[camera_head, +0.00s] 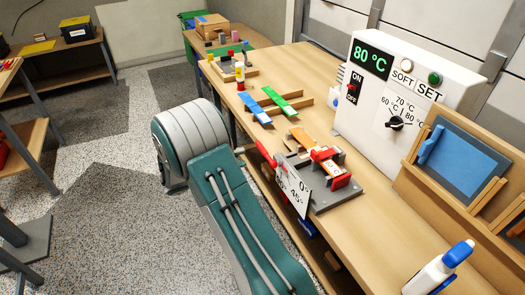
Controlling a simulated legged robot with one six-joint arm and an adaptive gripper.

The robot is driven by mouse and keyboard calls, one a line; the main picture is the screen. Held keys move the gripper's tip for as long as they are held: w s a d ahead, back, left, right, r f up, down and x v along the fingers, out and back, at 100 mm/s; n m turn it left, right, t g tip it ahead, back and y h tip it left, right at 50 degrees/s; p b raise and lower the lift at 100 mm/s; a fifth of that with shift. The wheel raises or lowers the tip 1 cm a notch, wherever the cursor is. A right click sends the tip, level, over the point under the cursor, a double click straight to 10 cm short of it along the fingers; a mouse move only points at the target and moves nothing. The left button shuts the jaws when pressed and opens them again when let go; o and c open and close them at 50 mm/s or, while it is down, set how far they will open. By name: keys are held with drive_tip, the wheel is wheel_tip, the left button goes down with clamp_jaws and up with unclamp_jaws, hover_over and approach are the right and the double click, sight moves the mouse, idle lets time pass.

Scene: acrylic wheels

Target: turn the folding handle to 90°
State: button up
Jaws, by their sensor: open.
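The bending device with the folding handle stands at the front edge of the wooden bench, right of my arm. The handle's red grip (266,155) sticks up and left beside the white angle plate (293,188). The plate shows 0° and 45° marks; other marks are not readable. Red clamp blocks (341,181) sit on the device's grey base (347,197). My teal and grey arm fills the lower middle, left of the device. My gripper is not in view, and nothing of mine is seen touching the handle.
A white heater control box (402,82) reading 80 °C stands behind the device. A blue panel in a wooden rack (461,160) and a white bottle with blue cap (437,269) are to the right. Blue and green strips (282,100) lie farther back on the bench (330,82).

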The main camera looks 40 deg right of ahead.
sight(261, 152)
drive_tip(key=x, duration=0.7)
drive_tip(key=shift+s+d, duration=0.1)
drive_tip(key=shift+d, duration=0.3)
drive_tip(key=shift+a, duration=0.1)
clamp_jaws()
